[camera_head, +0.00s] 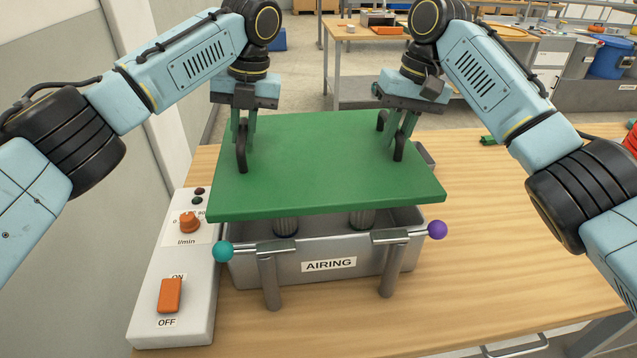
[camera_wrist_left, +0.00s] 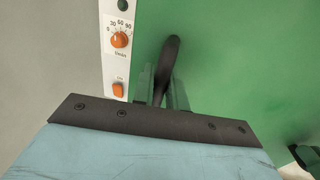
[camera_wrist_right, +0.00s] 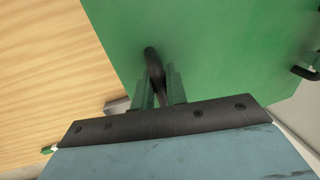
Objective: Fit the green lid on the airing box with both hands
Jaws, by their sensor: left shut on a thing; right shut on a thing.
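The green lid (camera_head: 320,165) is a flat board with a black handle near each side. It is above the grey metal airing box (camera_head: 325,285), with a gap at the front through which dark cylinders inside show. My left gripper (camera_head: 242,140) is shut on the lid's left handle (camera_head: 241,155); this also shows in the left wrist view (camera_wrist_left: 165,75). My right gripper (camera_head: 402,138) is shut on the right handle (camera_head: 398,152), also seen in the right wrist view (camera_wrist_right: 154,70). The lid hides the box's back and most of its inside.
A white control panel (camera_head: 172,290) with an orange knob and switch is at left. The wooden table (camera_head: 500,240) is mostly clear at right.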

